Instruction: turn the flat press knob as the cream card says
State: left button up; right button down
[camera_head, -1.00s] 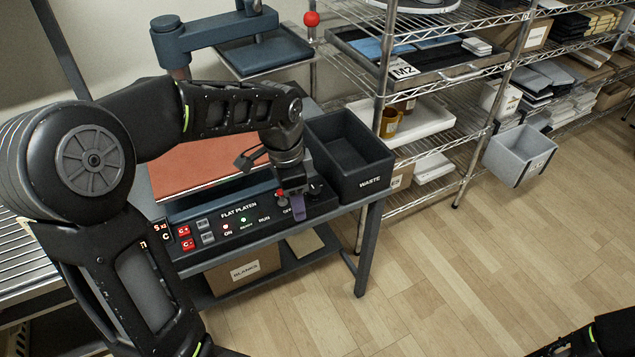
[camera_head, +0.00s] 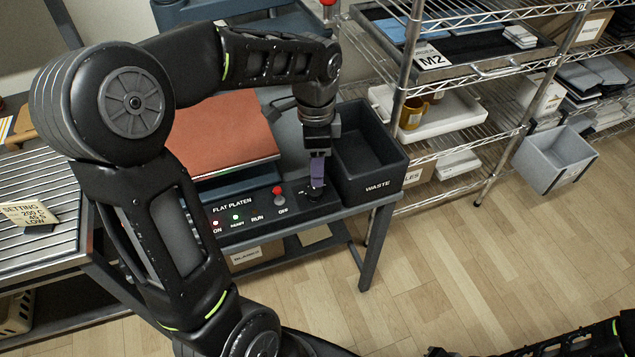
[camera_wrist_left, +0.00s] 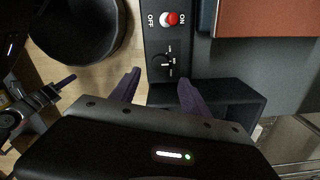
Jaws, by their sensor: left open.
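The cream card (camera_head: 28,213) stands on the slatted metal surface at left; it reads SETTING, 200 C, a 45 line and LOW. The flat press has a black control panel (camera_head: 240,213) marked FLAT PLATEN. Its black knob (camera_wrist_left: 163,62) shows in the left wrist view with a pale mark and small scale labels too small to read. My left gripper (camera_wrist_left: 158,88) is open, purple fingers apart, just short of the knob; in the head view it (camera_head: 317,180) hangs over the panel's right end, largely covering the knob. My right arm (camera_head: 570,345) enters at lower right; its jaws are unclear.
A red-tipped switch (camera_wrist_left: 169,19) sits beside the knob between OFF and ON labels. Wire shelves (camera_head: 465,125) stand at right; the wooden floor in front is clear.

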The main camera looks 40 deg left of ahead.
aim_at(316, 190)
pick_arm(q)
notch_tip(316, 190, down, 8)
jog(key=shift+r+b, duration=0.15)
jog(key=shift+b, duration=0.25)
grip_shut()
dwell(0.6)
